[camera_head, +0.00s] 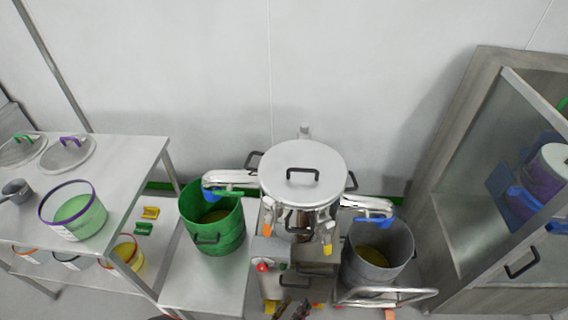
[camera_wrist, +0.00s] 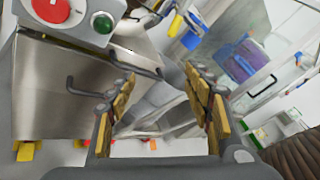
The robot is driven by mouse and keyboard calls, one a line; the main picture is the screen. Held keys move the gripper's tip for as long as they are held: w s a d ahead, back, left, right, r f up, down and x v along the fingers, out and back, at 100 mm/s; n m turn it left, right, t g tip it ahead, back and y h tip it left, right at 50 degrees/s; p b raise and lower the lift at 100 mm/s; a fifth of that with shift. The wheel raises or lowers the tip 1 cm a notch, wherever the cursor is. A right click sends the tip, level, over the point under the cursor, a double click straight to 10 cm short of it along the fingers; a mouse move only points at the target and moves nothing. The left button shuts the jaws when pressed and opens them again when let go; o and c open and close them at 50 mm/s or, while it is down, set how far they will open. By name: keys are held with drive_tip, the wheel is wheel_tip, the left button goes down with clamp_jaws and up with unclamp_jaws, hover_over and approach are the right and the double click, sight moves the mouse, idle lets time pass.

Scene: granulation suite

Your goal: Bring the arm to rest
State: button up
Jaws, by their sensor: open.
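My gripper (camera_wrist: 160,108) is open in the wrist view, its two tan-padded fingers apart with nothing between them. In the head view only a small dark part of it (camera_head: 292,309) shows at the bottom edge, in front of the steel machine (camera_head: 303,172). The rest of my arm is out of that view. In the wrist view the machine's steel housing (camera_wrist: 65,88) with a handle fills the left, and the fingers appear in front of it and to its right. Whether they touch it cannot be told.
A green bin (camera_head: 197,232) stands left of the machine and a grey bin (camera_head: 350,262) on a cart right of it. A table (camera_head: 120,178) with a purple-rimmed tub (camera_head: 88,228) is at left, a glass-doored cabinet (camera_head: 466,110) at right. A red knob and green button (camera_wrist: 102,22) sit close by.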

drive_tip(key=s+d+r+m+g+y, duration=0.1)
drive_tip(key=s+r+m+g+y, duration=0.15)
drive_tip(key=r+m+g, duration=0.75)
drive_tip(key=s+d+r+m+g+y, duration=0.25)
drive_tip(key=r+m+g, duration=0.25)
drive_tip(key=r+m, duration=1)
drive_tip(key=w+d+r+m+t+y, duration=0.1)
drive_tip(key=d+r+m+t+y, duration=0.1)
drive_tip(key=d+r+m, duration=0.4)
drive_tip(key=w+d+r+m+t+y, duration=0.1)
drive_tip(key=d+r+m+t, duration=0.4)
drive_tip(key=r, duration=0.8)
drive_tip(key=shift+w+d+r+m+y, duration=0.15)
drive_tip(key=shift+w+d+m+y, duration=0.25)
drive_tip(key=shift+d+m+y, duration=0.35)
drive_tip(key=shift+a, duration=0.1)
